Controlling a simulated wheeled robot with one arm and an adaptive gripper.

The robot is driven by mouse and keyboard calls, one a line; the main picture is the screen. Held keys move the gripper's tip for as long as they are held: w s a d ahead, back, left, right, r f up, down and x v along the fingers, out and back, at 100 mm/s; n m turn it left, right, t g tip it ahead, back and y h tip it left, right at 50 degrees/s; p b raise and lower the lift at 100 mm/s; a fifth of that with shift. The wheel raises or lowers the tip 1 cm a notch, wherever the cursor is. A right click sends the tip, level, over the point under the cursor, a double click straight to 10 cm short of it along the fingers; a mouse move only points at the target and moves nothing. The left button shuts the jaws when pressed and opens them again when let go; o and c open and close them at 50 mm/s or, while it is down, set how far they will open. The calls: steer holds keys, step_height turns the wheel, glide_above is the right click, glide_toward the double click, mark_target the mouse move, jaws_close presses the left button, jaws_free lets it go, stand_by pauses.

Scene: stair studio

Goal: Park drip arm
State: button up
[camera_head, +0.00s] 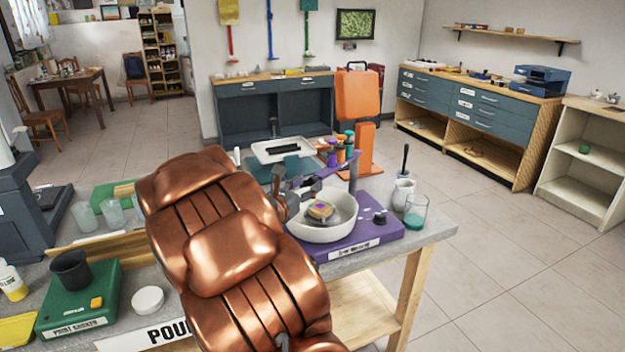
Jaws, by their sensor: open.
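A purple machine base (368,228) with a front label too small to read stands on the grey worktable. A white round bowl (337,231) sits on it, holding a small block (320,210) with a multicoloured top. A purple post (353,170) rises behind the bowl, and a purple drip arm (325,177) reaches left from it above the bowl. My gripper (304,193) is open at the bowl's left side, close to the drip arm's left end. Whether they touch cannot be told. My copper-coloured arm hides part of the gripper and the table.
A white tray (270,153) and several coloured bottles (341,152) stand behind the machine. A white cup (402,192) and a glass beaker (416,212) stand at its right. A green paint shaker (75,312) and a white lid (147,300) are at left. Floor at right is clear.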

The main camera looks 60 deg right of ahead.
mark_target(311, 181)
steer(key=shift+d, duration=1.6)
jaws_close()
